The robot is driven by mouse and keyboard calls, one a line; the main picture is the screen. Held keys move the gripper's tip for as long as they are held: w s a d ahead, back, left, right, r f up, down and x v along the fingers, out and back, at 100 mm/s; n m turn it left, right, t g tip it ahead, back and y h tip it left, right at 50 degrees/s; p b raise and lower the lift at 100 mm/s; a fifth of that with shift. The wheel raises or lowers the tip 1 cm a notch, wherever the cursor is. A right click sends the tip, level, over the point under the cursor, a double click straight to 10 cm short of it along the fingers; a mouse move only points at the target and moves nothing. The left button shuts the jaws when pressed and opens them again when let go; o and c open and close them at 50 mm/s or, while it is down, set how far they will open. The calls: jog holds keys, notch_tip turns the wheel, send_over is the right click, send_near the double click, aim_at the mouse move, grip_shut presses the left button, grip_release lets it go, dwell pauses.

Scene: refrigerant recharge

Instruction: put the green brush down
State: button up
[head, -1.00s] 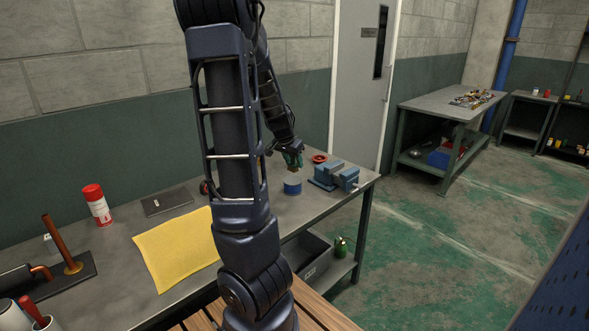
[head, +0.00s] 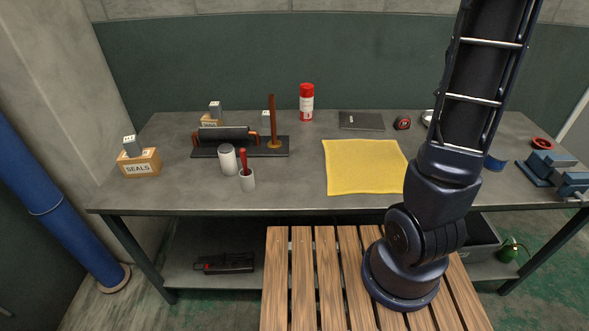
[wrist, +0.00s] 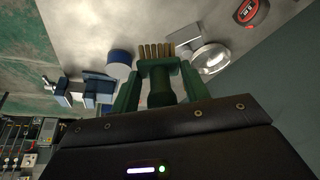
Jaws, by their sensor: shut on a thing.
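My gripper (wrist: 158,88) shows in the wrist view, its two fingers closed around the green brush (wrist: 160,70). The brush's tan bristles (wrist: 157,50) point away from the wrist. The brush is over the grey workbench (wrist: 155,18); I cannot tell how far above it, or whether it touches. In the head view my arm rises on the right, and the gripper and brush are not seen.
Near the brush are a blue-sided tin (wrist: 118,70), a shiny round dish (wrist: 210,58) and a blue vise (wrist: 92,88). A yellow cloth (head: 365,168) lies mid-bench. A red spray can (head: 306,103) stands at the back. Bare bench lies left of the cloth (head: 295,180).

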jog(key=w+a+n+t+y, duration=0.1)
jog(key=w+a+n, duration=0.2)
jog(key=a, duration=0.8)
jog(key=w+a+n+y, duration=0.15)
jog(key=w+a, duration=0.25)
jog(key=a, duration=0.7)
jog(key=w+a+n+t, duration=0.1)
jog(key=w+a+n, duration=0.25)
jog(key=a, duration=0.75)
jog(key=s+a+n+y, duration=0.1)
jog(key=s+a+n, duration=0.3)
jog(key=a, duration=0.8)
jog(key=s+a+n+y, duration=0.2)
jog(key=s+a, duration=0.4)
jog(key=a, duration=0.6)
jog(key=s+a+n+y, duration=0.1)
jog(key=s+a+n, duration=0.3)
jog(key=a, duration=0.8)
jog(key=shift+m+g, duration=0.3)
jog(key=f, duration=1.3)
jog(key=s+f, duration=0.1)
jog(key=f, duration=0.5)
jog(key=shift+s+a+f, duration=0.1)
jog(key=shift+a+f, duration=0.15)
jog(key=shift+f, duration=0.1)
jog(key=o, duration=1)
